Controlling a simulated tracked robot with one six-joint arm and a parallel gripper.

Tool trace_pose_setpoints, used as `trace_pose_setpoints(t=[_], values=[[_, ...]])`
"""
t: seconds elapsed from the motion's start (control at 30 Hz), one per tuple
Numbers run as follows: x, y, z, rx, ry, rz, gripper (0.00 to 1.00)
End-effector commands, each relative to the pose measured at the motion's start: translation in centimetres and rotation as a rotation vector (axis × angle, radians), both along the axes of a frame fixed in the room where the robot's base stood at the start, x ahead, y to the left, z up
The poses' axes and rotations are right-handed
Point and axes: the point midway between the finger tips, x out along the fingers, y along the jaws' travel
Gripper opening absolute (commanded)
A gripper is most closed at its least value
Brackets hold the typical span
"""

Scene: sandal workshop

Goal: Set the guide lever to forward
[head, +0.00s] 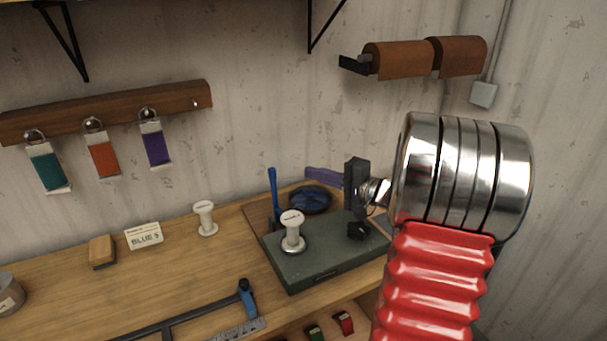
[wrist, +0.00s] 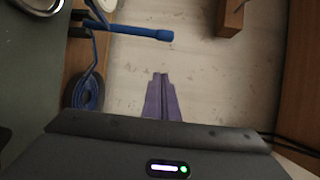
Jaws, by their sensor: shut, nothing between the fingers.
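The guide lever looks to be the thin blue rod (head: 272,195) standing nearly upright at the back left of the grey-green machine (head: 325,268). In the wrist view the blue lever (wrist: 140,32) crosses the upper left, its thick end toward the middle. My gripper (head: 309,173) has purple fingers pointing left, above and behind the machine. In the wrist view the fingers (wrist: 160,76) are together and empty, with a visible gap between their tips and the lever. Any direction marks on the machine are too small to read.
A white spool (head: 292,232) stands on the machine, and another spool (head: 206,218) on the bench. A dark blue coil (head: 310,198) lies behind the machine. A blue-handled tool (head: 190,318) lies in front. Rolls (head: 398,60) and a strap rack (head: 105,112) hang on the wall.

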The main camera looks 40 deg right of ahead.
Motion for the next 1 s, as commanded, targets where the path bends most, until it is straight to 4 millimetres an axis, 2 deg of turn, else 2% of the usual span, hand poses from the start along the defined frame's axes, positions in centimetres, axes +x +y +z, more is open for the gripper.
trace_pose_setpoints(t=[0.4,0.7,1.0], values=[[5.5,1.8,-0.6,0.0,0.0,0.003,0.0],[8.8,2.8,-0.9,0.0,0.001,0.002,0.0],[7.1,5.0,-0.6,0.001,0.0,0.001,0.0]])
